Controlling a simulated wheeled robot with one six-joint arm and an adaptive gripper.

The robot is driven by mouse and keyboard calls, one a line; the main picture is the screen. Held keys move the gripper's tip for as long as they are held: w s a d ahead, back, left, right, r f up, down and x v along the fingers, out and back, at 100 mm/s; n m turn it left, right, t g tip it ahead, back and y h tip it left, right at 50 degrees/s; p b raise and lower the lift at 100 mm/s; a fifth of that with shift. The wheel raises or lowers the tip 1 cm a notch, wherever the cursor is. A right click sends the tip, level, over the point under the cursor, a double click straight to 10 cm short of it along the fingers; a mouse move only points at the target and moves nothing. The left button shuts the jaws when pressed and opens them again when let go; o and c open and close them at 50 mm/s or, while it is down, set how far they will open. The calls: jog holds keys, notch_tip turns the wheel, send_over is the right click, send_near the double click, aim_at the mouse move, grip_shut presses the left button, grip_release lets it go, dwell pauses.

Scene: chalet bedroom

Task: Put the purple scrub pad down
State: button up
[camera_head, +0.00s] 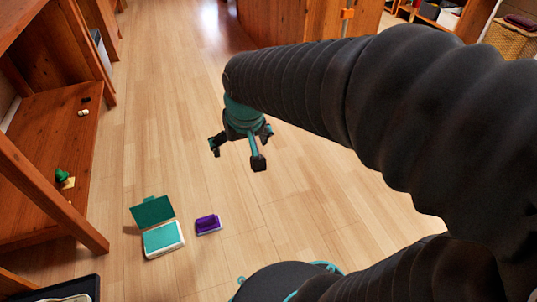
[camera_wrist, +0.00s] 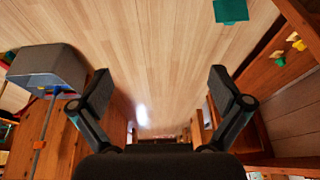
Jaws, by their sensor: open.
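The purple scrub pad (camera_head: 208,224) lies on the wooden floor in the head view, just right of an open box with a green lid (camera_head: 152,211). It rests flat, with a pale edge showing beneath it. My gripper (camera_head: 238,150) hangs above the floor, up and to the right of the pad and apart from it. In the wrist view my gripper (camera_wrist: 161,85) has its fingers spread wide with nothing between them. The pad is not visible in the wrist view; a green panel (camera_wrist: 231,11) shows at its top edge.
A wooden shelf unit (camera_head: 60,130) stands along the left, with small objects on its lower board, including a green one (camera_head: 62,174). A wooden cabinet (camera_head: 290,22) stands at the back. A dark tray (camera_head: 70,290) is at the lower left. The middle floor is clear.

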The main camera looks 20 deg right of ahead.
jog(key=s+d+r, duration=0.1)
jog(key=s+r, duration=0.1)
jog(key=s, duration=0.4)
jog(key=s+d+r+t, duration=0.1)
jog(key=s+d, duration=0.1)
jog(key=s, duration=0.4)
jog(key=shift+r+t, duration=0.3)
jog(key=shift+r, duration=0.05)
jog(key=shift+s, duration=0.1)
notch_tip(320, 180, up, 6)
jog(key=p, duration=0.6)
jog(key=shift+d, duration=0.1)
jog(key=shift+c, duration=0.4)
